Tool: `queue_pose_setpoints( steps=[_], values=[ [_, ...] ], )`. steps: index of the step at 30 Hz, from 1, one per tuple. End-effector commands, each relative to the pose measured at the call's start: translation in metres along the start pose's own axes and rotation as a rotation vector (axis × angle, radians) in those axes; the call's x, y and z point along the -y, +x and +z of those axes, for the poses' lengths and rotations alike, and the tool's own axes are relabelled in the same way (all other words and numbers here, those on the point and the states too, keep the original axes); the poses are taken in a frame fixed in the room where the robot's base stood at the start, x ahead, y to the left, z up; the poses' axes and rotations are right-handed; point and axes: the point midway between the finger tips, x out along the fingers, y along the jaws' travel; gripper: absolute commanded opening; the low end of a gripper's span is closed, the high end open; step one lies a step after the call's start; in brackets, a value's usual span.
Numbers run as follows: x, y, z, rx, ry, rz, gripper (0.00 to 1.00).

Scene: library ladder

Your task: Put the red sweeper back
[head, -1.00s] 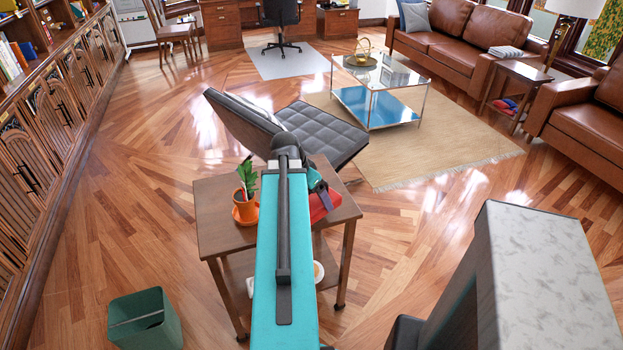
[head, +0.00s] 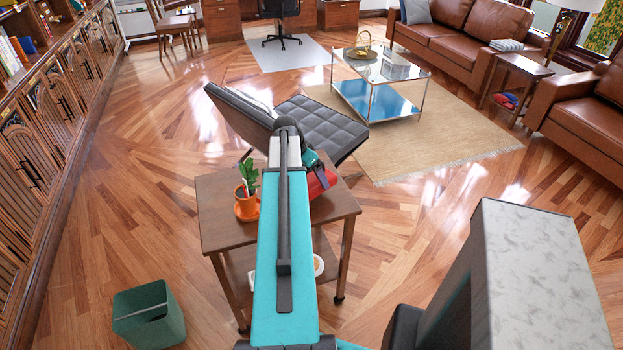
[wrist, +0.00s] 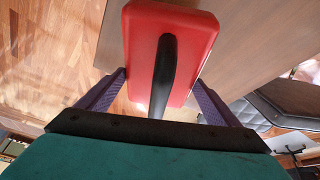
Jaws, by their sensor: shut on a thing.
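The red sweeper (wrist: 168,48) is a red block with a black handle (wrist: 163,75). In the wrist view it lies between the two purple fingers of my gripper (wrist: 160,98), which is shut on it. In the head view the sweeper (head: 322,184) shows beside the end of my teal arm, over the far right part of a small brown side table (head: 218,205). My arm hides part of it. Whether it touches the tabletop is hard to tell; in the wrist view the table edge and floor show behind it.
A plant in an orange pot (head: 246,207) stands on the table, left of my arm. A white round thing (head: 319,265) is on the lower shelf. A black lounge chair (head: 320,125) stands close behind the table. A green bin (head: 148,318) is at front left.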

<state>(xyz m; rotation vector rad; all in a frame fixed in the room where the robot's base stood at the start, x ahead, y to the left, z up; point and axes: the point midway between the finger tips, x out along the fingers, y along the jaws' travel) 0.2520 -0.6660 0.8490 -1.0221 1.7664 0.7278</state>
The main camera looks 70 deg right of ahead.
Motion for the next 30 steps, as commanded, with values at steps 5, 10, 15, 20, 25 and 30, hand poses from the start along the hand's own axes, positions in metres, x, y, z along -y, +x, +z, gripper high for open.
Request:
queue_pose_setpoints(
  steps=[5,10,15,20,25,30],
  values=[
    [0.004,0.001,-0.004,-0.001,0.0,0.0,0.53],
    [0.004,0.001,-0.003,-0.001,0.0,0.0,0.53],
    [0.005,0.001,-0.004,-0.001,0.0,0.0,0.53],
    [0.012,0.003,-0.009,-0.001,0.0,0.0,0.53],
    [0.011,0.017,-0.002,0.001,-0.001,0.001,0.53],
    [0.012,0.03,0.003,0.0,-0.001,0.0,0.53]
  ],
)
